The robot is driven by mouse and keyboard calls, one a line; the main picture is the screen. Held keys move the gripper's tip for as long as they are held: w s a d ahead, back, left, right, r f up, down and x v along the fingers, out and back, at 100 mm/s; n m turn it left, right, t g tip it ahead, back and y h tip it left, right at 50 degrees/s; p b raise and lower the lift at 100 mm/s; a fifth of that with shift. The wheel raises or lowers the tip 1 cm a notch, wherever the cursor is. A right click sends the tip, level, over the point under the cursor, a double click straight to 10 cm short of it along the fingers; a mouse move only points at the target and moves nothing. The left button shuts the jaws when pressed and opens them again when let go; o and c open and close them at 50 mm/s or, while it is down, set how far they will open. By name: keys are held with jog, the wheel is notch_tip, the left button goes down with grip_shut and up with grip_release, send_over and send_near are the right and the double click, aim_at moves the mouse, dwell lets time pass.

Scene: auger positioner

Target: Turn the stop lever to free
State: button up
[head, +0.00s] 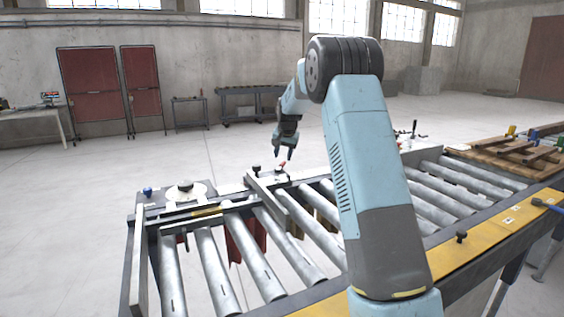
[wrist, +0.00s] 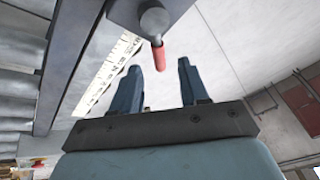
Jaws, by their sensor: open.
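The stop lever shows in the wrist view as a red handle (wrist: 159,58) on a rounded grey pivot at the edge of a dark block. In the head view its small red part (head: 281,165) sits on the far side of the roller conveyor, just below my gripper (head: 285,155). In the wrist view my gripper (wrist: 161,80) has its two fingers apart with nothing between them. The red handle lies ahead of the fingertips, roughly in line with the gap. I cannot tell whether a finger touches it. No free marking is readable.
The roller conveyor (head: 208,268) runs beneath my arm, with a raised bar across it. A white scale strip (wrist: 108,75) lies beside the lever block. A round white disc with a black knob (head: 185,188) stands at left. Wooden pallets (head: 515,150) lie at right.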

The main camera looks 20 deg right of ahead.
jog(key=v, duration=0.9)
jog(key=shift+s+d, duration=0.1)
jog(key=shift+s, duration=0.05)
jog(key=shift+s+d+f, duration=0.1)
jog(key=shift+d+f, duration=0.1)
jog(key=c, duration=0.3)
jog(key=d+f, duration=0.1)
jog(key=d, duration=0.1)
jog(key=s+d+y, duration=0.1)
jog(key=d, duration=0.1)
jog(key=d+f+y, duration=0.1)
jog(key=d, duration=0.1)
jog(key=shift+s+f+n+t, duration=0.3)
jog(key=shift+s+t, duration=0.05)
jog(key=shift+t, duration=0.05)
grip_shut()
jog(key=shift+t, duration=0.3)
jog(key=x, duration=0.3)
jog(key=d+x, duration=0.1)
jog(key=x, duration=0.5)
jog(key=shift+d+f, duration=0.1)
jog(key=shift+w+a+f, duration=0.3)
jog(key=shift+w+a, duration=0.1)
jog(key=shift+a, duration=0.2)
jog(key=shift+w+a+f, duration=0.25)
jog(key=shift+w+a, duration=0.2)
jog(key=shift+a, duration=0.15)
jog(key=shift+w+a+f, duration=0.1)
jog(key=shift+w+a, duration=0.25)
jog(key=shift+a, duration=0.2)
